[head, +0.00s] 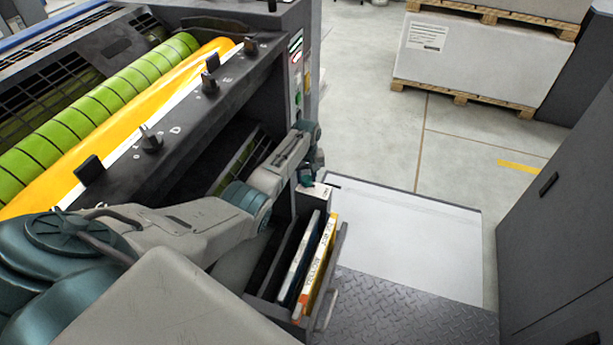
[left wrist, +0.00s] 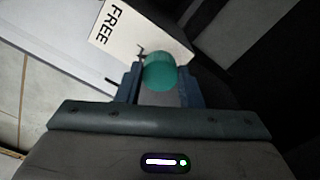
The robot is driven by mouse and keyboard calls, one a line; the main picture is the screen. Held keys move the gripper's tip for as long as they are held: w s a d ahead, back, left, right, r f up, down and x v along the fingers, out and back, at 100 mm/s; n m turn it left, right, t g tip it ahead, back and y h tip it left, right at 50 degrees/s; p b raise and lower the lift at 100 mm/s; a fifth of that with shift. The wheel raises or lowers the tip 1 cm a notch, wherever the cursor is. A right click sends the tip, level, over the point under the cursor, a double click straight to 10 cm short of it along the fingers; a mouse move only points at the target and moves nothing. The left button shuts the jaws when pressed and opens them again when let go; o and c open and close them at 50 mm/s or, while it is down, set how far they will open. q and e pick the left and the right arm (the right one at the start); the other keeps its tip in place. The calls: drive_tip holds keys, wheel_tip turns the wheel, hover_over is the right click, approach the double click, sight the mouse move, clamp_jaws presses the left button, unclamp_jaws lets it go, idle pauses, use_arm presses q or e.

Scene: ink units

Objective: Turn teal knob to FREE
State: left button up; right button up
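The teal knob (left wrist: 160,74) shows its round end in the left wrist view, beside a white plate (left wrist: 129,28) marked FREE in black letters. My left gripper (left wrist: 161,84) has one blue-grey finger on each side of the knob. The knob fills the gap, and the fingers appear to be closed on it. A dark thin pointer shows at the knob's upper left, by the FREE plate. In the head view my left gripper (head: 309,172) is at the end of the machine, over a small white plate (head: 315,189). I cannot pick out the knob there. My right gripper is not in view.
The press has a green roller (head: 98,107), a yellow roller (head: 130,122) and a dark rail (head: 185,120) with several black knobs. A holder with upright panels (head: 318,265) stands just below my left gripper. A grey cabinet (head: 560,220) is at right.

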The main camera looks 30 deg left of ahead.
sight(306, 178)
use_arm(q)
drive_tip(key=shift+r+m+p, duration=0.15)
drive_tip(key=shift+m+p, duration=0.45)
drive_tip(key=shift+m, duration=0.2)
drive_tip(key=shift+m+p, duration=0.4)
drive_tip(key=shift+m, duration=1.1)
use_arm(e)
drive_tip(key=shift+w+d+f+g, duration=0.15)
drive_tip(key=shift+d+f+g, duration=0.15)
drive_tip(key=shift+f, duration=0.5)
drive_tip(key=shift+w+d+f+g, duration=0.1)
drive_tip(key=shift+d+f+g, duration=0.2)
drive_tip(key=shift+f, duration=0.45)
use_arm(q)
drive_tip(key=o, duration=1)
drive_tip(key=shift+r, duration=0.2)
wheel_tip(306, 178, up, 10)
drive_tip(key=p, duration=0.2)
drive_tip(key=shift+p, duration=0.35)
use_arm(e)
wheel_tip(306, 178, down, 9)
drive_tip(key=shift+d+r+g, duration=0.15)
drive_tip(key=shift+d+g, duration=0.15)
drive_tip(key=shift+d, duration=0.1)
